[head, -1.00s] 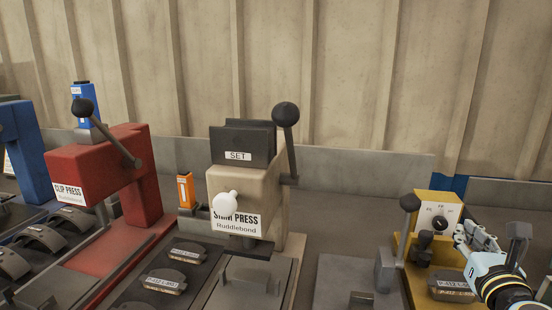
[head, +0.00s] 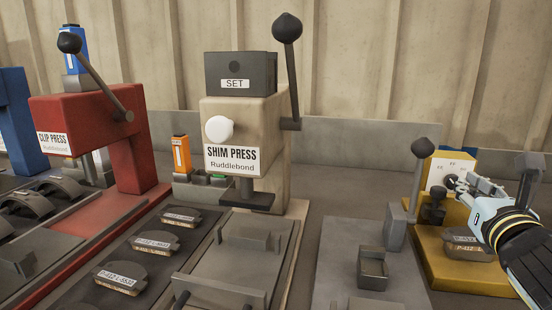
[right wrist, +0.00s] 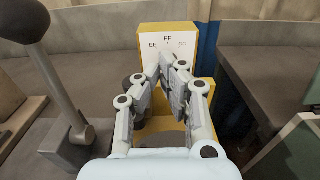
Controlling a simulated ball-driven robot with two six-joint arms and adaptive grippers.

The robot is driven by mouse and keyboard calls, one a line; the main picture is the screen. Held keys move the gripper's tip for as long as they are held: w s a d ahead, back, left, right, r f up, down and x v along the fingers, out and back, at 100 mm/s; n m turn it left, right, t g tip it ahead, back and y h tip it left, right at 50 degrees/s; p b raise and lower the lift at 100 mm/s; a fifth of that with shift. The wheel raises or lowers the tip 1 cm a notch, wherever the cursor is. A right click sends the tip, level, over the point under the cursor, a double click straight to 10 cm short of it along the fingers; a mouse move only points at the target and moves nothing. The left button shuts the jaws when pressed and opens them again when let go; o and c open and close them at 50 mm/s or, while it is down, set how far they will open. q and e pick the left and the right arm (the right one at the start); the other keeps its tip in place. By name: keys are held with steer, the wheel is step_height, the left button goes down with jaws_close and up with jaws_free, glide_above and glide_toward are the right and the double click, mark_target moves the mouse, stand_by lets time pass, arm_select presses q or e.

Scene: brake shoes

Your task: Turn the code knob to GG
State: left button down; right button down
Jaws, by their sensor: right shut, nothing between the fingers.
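The code knob (head: 450,181) is on the white face plate (head: 462,164) of the yellow station (head: 475,205) at the right of the head view. It is mostly hidden by my fingertips, so I cannot read its setting. FF stands at the plate's top and EE at its left; the label at the right is too small to read surely. My right gripper (head: 457,182) is shut and empty, its tips at or just in front of the knob; I cannot tell whether they touch. In the right wrist view the fingers (right wrist: 168,62) cover the knob below FF.
A grey lever with a black ball (head: 422,148) stands just left of the yellow station. A brake shoe (head: 468,243) lies on the station's base below my gripper. The shim press (head: 240,120) and red clip press (head: 85,120) stand further left.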

mark_target(452, 182)
steer(key=x, duration=0.6)
steer(key=shift+f+b, duration=0.15)
steer(key=shift+b, duration=0.15)
steer(key=shift+w+d, duration=0.25)
steer(key=shift+d, duration=0.05)
steer(key=shift+w+a+f, duration=0.1)
steer(key=shift+w+a, duration=0.05)
steer(key=shift+w, duration=0.05)
steer(key=shift+d+f, duration=0.25)
steer(key=shift+f, duration=0.35)
steer(key=shift+s, duration=0.1)
stand_by(0.3)
